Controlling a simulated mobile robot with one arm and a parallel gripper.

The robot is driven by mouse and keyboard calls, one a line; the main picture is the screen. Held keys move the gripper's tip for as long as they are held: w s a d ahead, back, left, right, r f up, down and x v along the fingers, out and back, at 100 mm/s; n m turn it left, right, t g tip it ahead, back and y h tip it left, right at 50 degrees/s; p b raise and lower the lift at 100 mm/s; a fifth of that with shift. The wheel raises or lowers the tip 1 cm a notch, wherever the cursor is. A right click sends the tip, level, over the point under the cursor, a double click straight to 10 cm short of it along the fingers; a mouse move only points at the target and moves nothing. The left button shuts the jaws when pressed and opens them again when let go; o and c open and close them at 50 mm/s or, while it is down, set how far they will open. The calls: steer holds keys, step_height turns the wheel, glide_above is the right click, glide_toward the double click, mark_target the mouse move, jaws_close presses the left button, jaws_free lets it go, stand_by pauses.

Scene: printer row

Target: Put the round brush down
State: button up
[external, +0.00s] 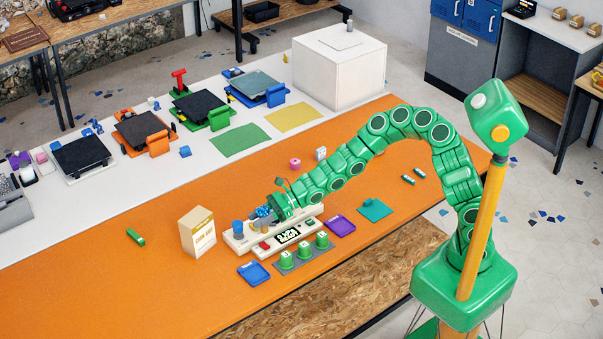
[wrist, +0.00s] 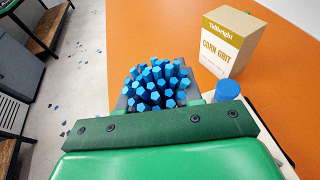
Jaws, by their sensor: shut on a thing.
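A corn grit box (external: 198,232) stands left of the device. Green-topped blocks (external: 304,249) and a blue tray (external: 254,273) lie in front. Purple (external: 340,226) and teal (external: 374,209) pieces lie to the right. The orange table is clear at the left front.

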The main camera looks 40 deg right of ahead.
steer(key=s+a+n+g, duration=0.2)
steer(key=s+a+g, duration=0.1)
steer(key=s+a, duration=1.05)
steer(key=shift+w+a+f, duration=0.95)
steer(key=shift+a+f, duration=0.85)
steer(key=shift+f, duration=0.4)
steer(key=shift+w+a+f, duration=0.95)
steer(key=shift+a+f, duration=0.85)
steer(key=shift+f, duration=0.45)
steer(key=shift+w+a+f, duration=0.95)
steer(key=shift+a+f, duration=0.85)
steer(key=shift+f, duration=0.4)
steer(key=shift+f, duration=0.1)
steer(key=o, duration=1)
